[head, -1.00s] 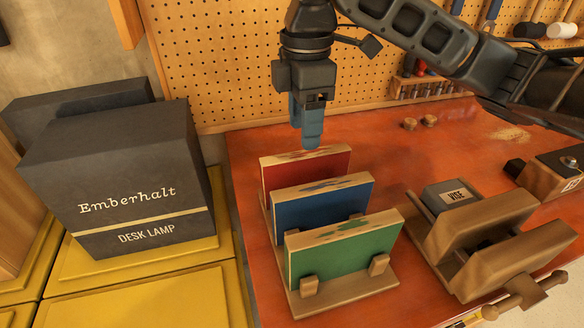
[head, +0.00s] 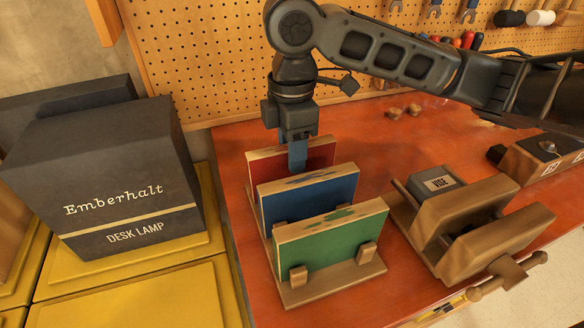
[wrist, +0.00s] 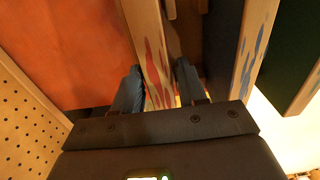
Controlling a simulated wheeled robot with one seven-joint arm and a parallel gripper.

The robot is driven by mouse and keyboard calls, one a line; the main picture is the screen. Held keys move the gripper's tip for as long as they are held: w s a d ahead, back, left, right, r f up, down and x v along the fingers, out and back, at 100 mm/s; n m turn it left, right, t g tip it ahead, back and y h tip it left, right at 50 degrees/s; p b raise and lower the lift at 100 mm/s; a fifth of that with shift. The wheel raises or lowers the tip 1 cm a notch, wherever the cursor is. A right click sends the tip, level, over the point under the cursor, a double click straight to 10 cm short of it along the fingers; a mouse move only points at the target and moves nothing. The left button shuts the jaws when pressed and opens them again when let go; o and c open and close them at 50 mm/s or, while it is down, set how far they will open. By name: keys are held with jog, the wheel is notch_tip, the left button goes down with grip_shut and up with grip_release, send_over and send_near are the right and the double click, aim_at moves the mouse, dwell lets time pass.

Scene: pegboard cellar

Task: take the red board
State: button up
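The red board (head: 318,155) stands upright in the rear slot of a wooden rack (head: 335,284), behind the blue board (head: 310,201) and the green board (head: 330,241). My gripper (head: 298,155) is lowered at the red board's top edge. In the wrist view my gripper's fingers (wrist: 158,88) straddle the red board's paint-marked top edge (wrist: 152,55), one on each side. The fingers look open, with a narrow gap visible on the right side. The blue board's edge (wrist: 250,45) is right of the right finger. My gripper hides part of the red board in the head view.
A wooden vise (head: 470,222) stands right of the rack on the red bench (head: 240,190). A dark desk lamp box (head: 110,180) is on the left, on yellow boxes. A pegboard wall (head: 200,60) rises behind. Bench behind the vise is mostly clear.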

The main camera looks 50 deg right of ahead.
grip_shut()
dwell(0.3)
